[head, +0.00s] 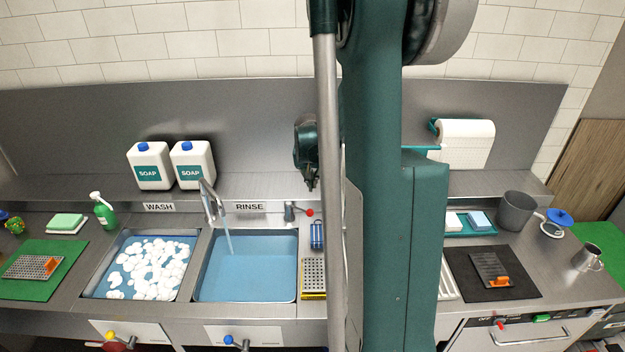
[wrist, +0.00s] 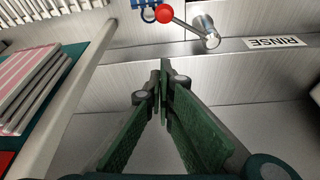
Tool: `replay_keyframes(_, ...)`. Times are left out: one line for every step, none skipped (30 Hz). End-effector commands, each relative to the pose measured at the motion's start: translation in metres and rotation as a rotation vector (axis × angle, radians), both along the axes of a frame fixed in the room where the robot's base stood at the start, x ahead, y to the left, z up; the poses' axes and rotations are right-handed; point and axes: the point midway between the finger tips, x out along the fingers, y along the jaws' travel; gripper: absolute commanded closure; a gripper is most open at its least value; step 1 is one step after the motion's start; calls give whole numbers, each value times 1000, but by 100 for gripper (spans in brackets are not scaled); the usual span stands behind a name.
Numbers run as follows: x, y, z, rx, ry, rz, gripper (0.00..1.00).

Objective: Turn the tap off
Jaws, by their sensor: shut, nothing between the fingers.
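The tap's lever valve is a short steel body (head: 290,212) with a red ball (head: 310,212) on its arm, right of the RINSE label. The steel spout (head: 210,200) lets a stream of water (head: 229,240) run into the rinse basin (head: 245,270). My gripper (head: 311,187) is above the red ball in the head view, apart from it. In the wrist view my shut, empty fingers (wrist: 164,78) point toward the ledge, with the red ball (wrist: 165,13) and steel valve body (wrist: 207,32) beyond the tips.
The wash basin (head: 145,267) with white foam is to the left. Two soap bottles (head: 172,165) stand on the ledge. A blue item (head: 317,236) and a perforated grater (head: 313,273) lie right of the rinse basin. My arm hides the counter's middle right.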

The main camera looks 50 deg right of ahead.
Motion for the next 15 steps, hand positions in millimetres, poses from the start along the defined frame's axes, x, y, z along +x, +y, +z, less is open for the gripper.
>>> replay_keyframes(2,-2,-6,0,0,0,100)
replay_keyframes(2,-3,-9,0,0,0,100)
replay_keyframes(3,-4,-13,0,0,0,100)
replay_keyframes(4,-5,-16,0,0,0,100)
replay_keyframes(4,-6,-19,0,0,0,100)
replay_keyframes(5,-7,-22,0,0,0,100)
replay_keyframes(6,-8,-25,0,0,0,100)
replay_keyframes(6,-9,-28,0,0,0,100)
replay_keyframes(7,-10,-32,0,0,0,100)
replay_keyframes(8,-11,-35,0,0,0,100)
replay_keyframes(9,-12,-38,0,0,0,100)
replay_keyframes(10,-13,-42,0,0,0,100)
replay_keyframes(10,-14,-45,0,0,0,100)
replay_keyframes(11,-14,-47,0,0,0,100)
replay_keyframes(12,-15,-52,0,0,0,100)
